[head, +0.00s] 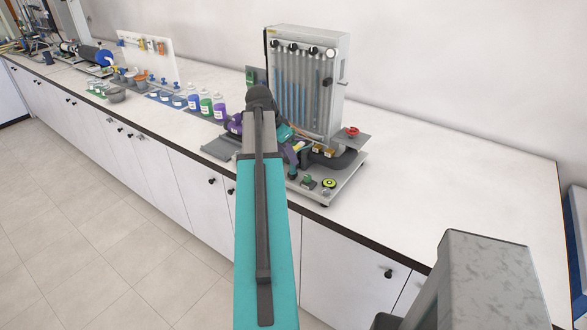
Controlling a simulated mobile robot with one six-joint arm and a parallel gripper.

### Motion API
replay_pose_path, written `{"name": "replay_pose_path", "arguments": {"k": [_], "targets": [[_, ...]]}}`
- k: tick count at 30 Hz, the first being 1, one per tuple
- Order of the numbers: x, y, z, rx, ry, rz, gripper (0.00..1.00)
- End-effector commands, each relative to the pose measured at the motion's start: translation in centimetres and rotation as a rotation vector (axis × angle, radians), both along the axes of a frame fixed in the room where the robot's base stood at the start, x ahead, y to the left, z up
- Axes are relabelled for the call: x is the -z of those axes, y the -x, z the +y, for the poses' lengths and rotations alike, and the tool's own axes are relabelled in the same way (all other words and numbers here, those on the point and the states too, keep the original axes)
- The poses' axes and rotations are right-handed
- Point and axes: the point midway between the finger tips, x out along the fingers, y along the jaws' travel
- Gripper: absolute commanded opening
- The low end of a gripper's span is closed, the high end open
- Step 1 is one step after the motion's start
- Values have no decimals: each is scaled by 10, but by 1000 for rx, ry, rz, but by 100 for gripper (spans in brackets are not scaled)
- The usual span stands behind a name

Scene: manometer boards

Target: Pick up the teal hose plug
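The manometer board (305,85) stands on the counter, a grey upright case with several vertical tubes and black knobs. At the front of its grey base are two small dark green or teal pieces, one at the left (292,176) and one beside it (308,181). Either could be the teal hose plug; they are too small to tell. My teal arm reaches up over the counter and hides part of the base. My gripper (297,157) seems to be low over the base, left of the board's front, close to these pieces. Its fingers are too small and covered to read.
A yellow-green ring (329,184) lies on the base, and a red piece (352,132) sits on a grey plate at its right. Coloured bottles (205,104), small cups and a white rack (148,58) stand to the left. The counter's right part (450,175) is clear.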

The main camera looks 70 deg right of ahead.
Motion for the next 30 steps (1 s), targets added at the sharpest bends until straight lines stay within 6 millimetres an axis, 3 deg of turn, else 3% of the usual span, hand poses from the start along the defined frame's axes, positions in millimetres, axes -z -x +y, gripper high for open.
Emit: {"name": "replay_pose_path", "arguments": {"k": [21,30], "targets": [[42,13,-14,0,-1,0,37],[47,14,-16,1,0,0,37]]}}
